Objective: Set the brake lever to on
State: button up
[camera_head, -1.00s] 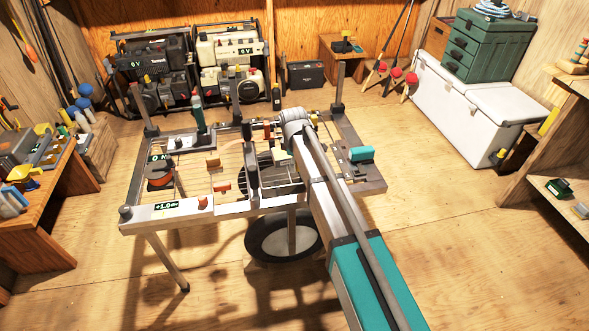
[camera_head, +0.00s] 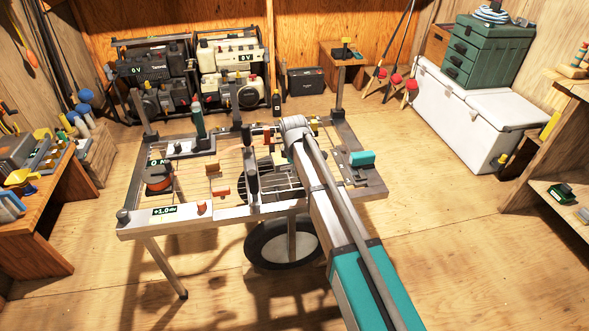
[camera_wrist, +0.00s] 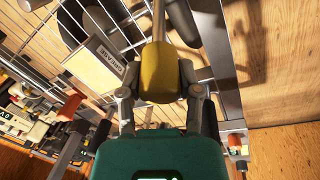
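A yellow handle (camera_wrist: 157,74) on a pale metal rod sits between the two dark fingers of my gripper (camera_wrist: 159,76) in the wrist view. Both fingertips appear to touch its sides. I cannot tell from a marking whether this is the brake lever. In the head view my arm reaches over the metal frame cart, and my forearm and wrist hide the gripper and what it holds.
The cart's front rail (camera_head: 235,208) has a display. A wire grating (camera_head: 287,180) and a wheel (camera_head: 268,246) show near my arm. A label plate (camera_wrist: 96,64) is close to my fingers in the wrist view. White cooler (camera_head: 480,130) stands right; floor around the cart is clear.

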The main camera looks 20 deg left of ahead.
jog(key=shift+s, duration=0.1)
grip_shut()
jog(key=shift+a, duration=0.3)
jog(key=shift+d, duration=0.25)
jog(key=shift+s, duration=0.1)
